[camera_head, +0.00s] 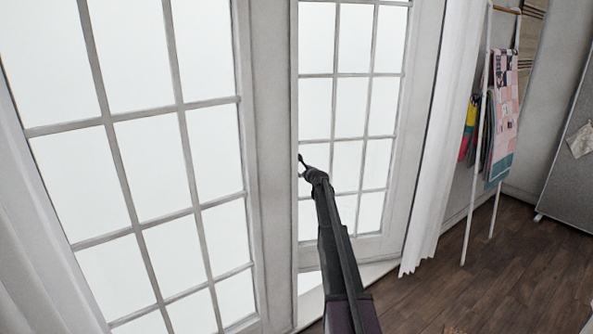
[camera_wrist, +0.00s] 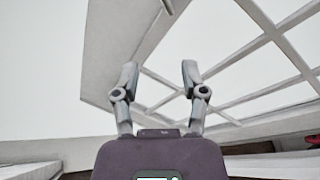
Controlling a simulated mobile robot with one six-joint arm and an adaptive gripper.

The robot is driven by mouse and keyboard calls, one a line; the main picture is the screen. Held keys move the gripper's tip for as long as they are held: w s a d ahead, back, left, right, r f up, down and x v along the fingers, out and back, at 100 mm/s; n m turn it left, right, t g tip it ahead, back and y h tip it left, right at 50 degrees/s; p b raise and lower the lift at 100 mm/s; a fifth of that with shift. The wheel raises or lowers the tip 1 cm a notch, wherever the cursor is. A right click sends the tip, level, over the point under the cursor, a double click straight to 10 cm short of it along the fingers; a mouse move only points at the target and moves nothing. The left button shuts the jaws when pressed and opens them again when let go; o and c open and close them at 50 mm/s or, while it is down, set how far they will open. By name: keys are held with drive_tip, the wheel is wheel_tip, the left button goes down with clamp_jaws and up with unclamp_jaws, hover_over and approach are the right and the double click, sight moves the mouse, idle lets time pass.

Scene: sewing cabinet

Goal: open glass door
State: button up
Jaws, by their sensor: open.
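The right glass door (camera_head: 382,244), with a pale frame and a grid of bright panes, stands ajar, swung away from me. A white gap shows below its lower edge. The left glass door (camera_head: 272,170) fills the left half of the head view. My gripper (camera_head: 303,166) is in front of the right door's left edge, beside the meeting edge of the doors. In the wrist view my gripper (camera_wrist: 160,75) has its two fingers apart with nothing between them. The tilted door panes (camera_wrist: 262,62) show beyond the fingers. I cannot make out a handle; the gripper may hide it.
White curtains (camera_head: 447,130) hang on both sides of the doors. A white ladder rack (camera_head: 478,180) with fabrics stands at right, near a grey board (camera_head: 572,165).

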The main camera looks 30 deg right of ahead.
drive_tip(key=s+d, duration=0.3)
drive_tip(key=s, duration=1.2)
drive_tip(key=shift+a+f, duration=0.1)
drive_tip(key=shift+a, duration=0.05)
drive_tip(key=s+a+f+n+g+y, duration=0.2)
drive_tip(key=s+a+f+n, duration=0.15)
drive_tip(key=a+n, duration=0.45)
drive_tip(key=s+a+f+n+g+y, duration=0.1)
drive_tip(key=s+a+f+n+g, duration=0.3)
drive_tip(key=a, duration=0.8)
drive_tip(key=s+a+f+n+g+y, duration=0.15)
drive_tip(key=s+a+n, duration=0.4)
drive_tip(key=a, duration=0.55)
drive_tip(key=s+a+f+n+g+h, duration=0.1)
drive_tip(key=s+a+f+n+g, duration=0.2)
drive_tip(key=s, duration=0.5)
drive_tip(key=s+a+f+n+g+h, duration=0.1)
drive_tip(key=s+a+n+g, duration=0.1)
drive_tip(key=s+a+n, duration=0.55)
drive_tip(key=s+a+f+n+g+h, duration=0.1)
drive_tip(key=s+a+n+g, duration=0.15)
drive_tip(key=s, duration=0.75)
wheel_tip(320, 180, up, 19)
drive_tip(key=p, duration=1.9)
drive_tip(key=shift+d, duration=0.15)
